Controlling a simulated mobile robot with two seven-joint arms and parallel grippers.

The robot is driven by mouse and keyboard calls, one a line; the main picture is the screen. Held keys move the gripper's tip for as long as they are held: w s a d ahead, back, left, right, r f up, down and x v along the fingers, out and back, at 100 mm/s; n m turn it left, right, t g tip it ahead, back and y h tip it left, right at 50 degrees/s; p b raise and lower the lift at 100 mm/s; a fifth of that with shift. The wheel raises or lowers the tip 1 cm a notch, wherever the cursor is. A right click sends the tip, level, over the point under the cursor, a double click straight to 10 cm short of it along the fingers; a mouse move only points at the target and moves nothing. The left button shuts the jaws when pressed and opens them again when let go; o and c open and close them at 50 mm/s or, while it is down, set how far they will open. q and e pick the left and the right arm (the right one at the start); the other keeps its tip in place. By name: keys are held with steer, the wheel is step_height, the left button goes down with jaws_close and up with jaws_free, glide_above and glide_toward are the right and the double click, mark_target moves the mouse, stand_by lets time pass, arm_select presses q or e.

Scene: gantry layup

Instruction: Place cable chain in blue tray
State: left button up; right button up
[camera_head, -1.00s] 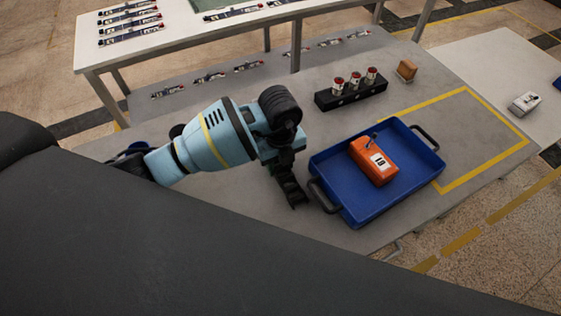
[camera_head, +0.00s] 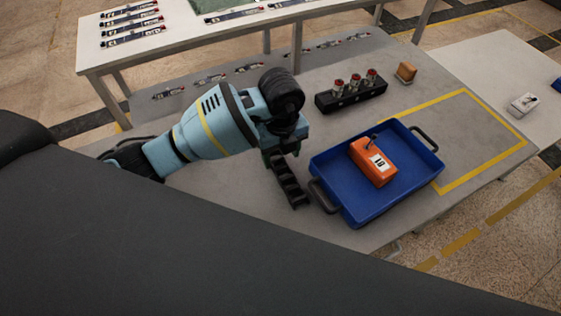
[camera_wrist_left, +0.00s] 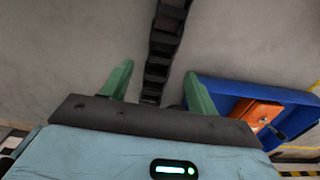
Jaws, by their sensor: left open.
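The black cable chain (camera_head: 289,184) lies on the grey table just left of the blue tray (camera_head: 349,207), close to its near-left handle. In the left wrist view the cable chain (camera_wrist_left: 166,40) runs from the top edge down to between the green fingers. My left gripper (camera_head: 274,152) is at the chain's far end. Its fingers (camera_wrist_left: 158,82) are apart, one on each side of the chain, with gaps visible. The tray holds an orange box (camera_head: 368,155) with a white label and no chain. The chain's end near the gripper is partly hidden. My right gripper is not in view.
A black block (camera_head: 351,95) with red-and-white cylinders and a tan block (camera_head: 406,72) stand behind the tray. A yellow-taped outline (camera_head: 487,172) runs right of the tray. A white table (camera_head: 187,50) with several small parts stands at the back.

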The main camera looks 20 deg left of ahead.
mark_target(280, 165)
arm_select(q)
step_height(280, 165, up, 7)
steer(key=shift+r+p, duration=0.2)
steer(key=shift+p, duration=0.1)
steer(key=shift+o, duration=0.4)
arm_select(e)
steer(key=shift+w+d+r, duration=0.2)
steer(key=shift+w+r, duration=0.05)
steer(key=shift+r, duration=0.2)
